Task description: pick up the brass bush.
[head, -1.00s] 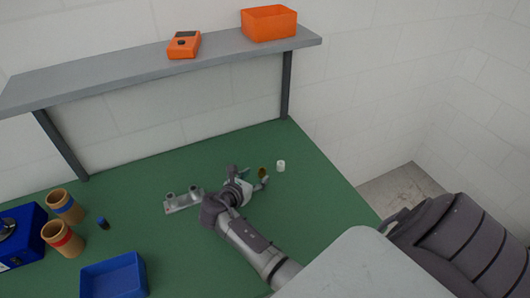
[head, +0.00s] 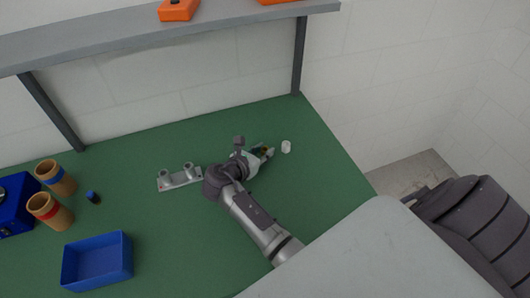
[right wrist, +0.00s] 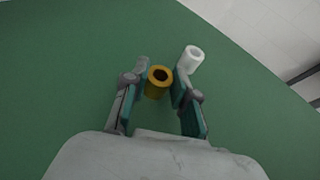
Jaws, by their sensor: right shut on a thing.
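The brass bush (right wrist: 155,89), a short gold-coloured hollow cylinder, stands between the fingers of my right gripper (right wrist: 158,88) in the right wrist view. The right gripper is shut on it, low at the green table top. In the head view the right gripper (head: 266,153) mostly covers the bush, and only a small dark bit of it shows. My left gripper is not in view.
A white bush (right wrist: 191,58) stands close beside the right fingertip; it also shows in the head view (head: 286,147). A grey metal fixture with posts (head: 180,180) lies left of my arm.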

